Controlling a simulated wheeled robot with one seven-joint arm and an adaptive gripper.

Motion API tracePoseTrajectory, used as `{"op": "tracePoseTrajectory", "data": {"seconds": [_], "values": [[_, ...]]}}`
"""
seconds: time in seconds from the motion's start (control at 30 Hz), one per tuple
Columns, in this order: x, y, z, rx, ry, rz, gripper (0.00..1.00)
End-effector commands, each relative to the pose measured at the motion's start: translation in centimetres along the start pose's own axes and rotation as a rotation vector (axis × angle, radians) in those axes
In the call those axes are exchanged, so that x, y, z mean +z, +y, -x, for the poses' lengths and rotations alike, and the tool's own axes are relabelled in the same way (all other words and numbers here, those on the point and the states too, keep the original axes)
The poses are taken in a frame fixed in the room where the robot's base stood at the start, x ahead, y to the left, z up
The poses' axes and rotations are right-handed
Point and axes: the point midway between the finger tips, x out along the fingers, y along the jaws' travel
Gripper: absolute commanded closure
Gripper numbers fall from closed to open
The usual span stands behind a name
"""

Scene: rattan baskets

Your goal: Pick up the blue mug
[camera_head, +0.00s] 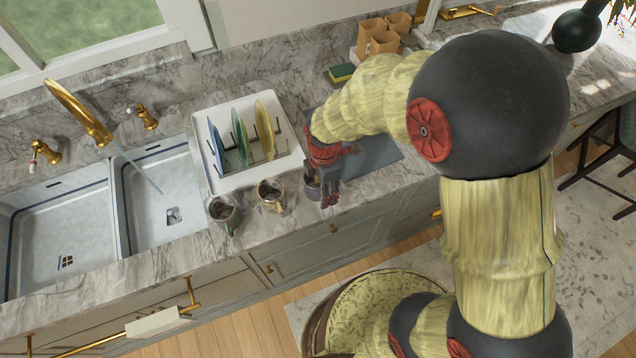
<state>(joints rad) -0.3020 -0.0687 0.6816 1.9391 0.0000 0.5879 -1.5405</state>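Three mugs stand in a row near the front edge of the marble counter. The rightmost mug (312,189) looks blue-purple and is mostly hidden by my gripper. The middle mug (270,190) is tan and the left mug (222,209) is grey-green; both have dark insides. My gripper (329,197), with red parts, points down at the rightmost mug, at its right side. I cannot tell whether its fingers touch the mug or how far they are apart.
A white dish rack (286,164) with upright plates stands behind the mugs. A grey mat (378,152) lies under my arm. A double sink (150,228) is at left, with gold taps. A sponge (341,73) and brown containers (380,40) stand at the back.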

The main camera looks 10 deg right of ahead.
Motion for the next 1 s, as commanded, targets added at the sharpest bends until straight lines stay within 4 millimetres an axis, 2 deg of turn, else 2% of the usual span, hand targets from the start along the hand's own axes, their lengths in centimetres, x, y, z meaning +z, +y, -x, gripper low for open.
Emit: {"op": "tracePoseTrajectory", "data": {"seconds": [0.6,0.9,1.0], "values": [[0.3,0.0,-7.2,-0.004,0.000,0.004,0.46],[0.3,0.1,-7.6,-0.001,0.000,0.003,0.46],[0.3,0.1,-7.5,-0.001,0.000,0.003,0.52]]}}
